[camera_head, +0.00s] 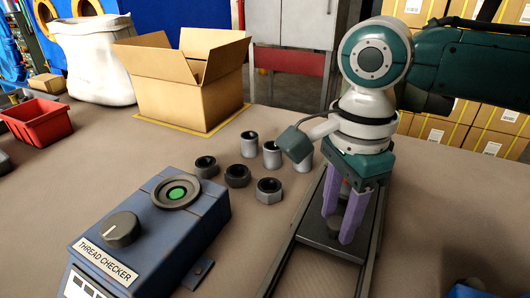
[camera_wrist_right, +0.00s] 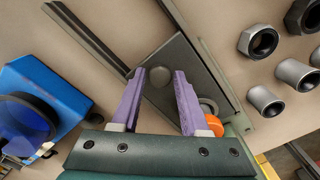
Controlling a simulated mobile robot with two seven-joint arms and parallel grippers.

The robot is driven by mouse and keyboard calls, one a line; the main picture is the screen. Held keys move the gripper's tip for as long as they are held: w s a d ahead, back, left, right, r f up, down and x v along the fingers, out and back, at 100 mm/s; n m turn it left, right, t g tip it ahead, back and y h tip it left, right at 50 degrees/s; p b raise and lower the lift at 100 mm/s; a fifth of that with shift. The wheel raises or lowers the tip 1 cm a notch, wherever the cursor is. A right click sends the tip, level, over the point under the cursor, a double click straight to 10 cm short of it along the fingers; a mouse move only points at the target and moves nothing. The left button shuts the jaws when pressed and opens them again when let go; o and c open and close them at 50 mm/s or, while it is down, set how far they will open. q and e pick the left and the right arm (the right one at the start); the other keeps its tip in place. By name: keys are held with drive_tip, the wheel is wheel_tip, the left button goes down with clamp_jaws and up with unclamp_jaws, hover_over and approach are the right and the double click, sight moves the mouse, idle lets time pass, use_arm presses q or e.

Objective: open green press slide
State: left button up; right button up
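The press slide is a dark flat plate (camera_head: 318,232) between two dark rails (camera_head: 287,243); it also shows in the right wrist view (camera_wrist_right: 192,68). A round grey knob (camera_head: 334,224) stands on the plate and shows in the wrist view (camera_wrist_right: 159,76). My right gripper (camera_head: 342,228) points down over the plate with its purple fingers apart, one on each side of the knob. In the wrist view the fingertips (camera_wrist_right: 158,74) show gaps to the knob on both sides. No green press body is clearly visible. My left gripper is out of view.
A blue thread checker (camera_head: 165,225) stands left of the rails. Several metal nuts and sleeves (camera_head: 238,175) lie between it and my right arm. An open cardboard box (camera_head: 195,85) and a red bin (camera_head: 37,121) are farther back. A blue object (camera_wrist_right: 45,90) is beside the rails.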

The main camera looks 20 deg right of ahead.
clamp_jaws()
idle(1.0)
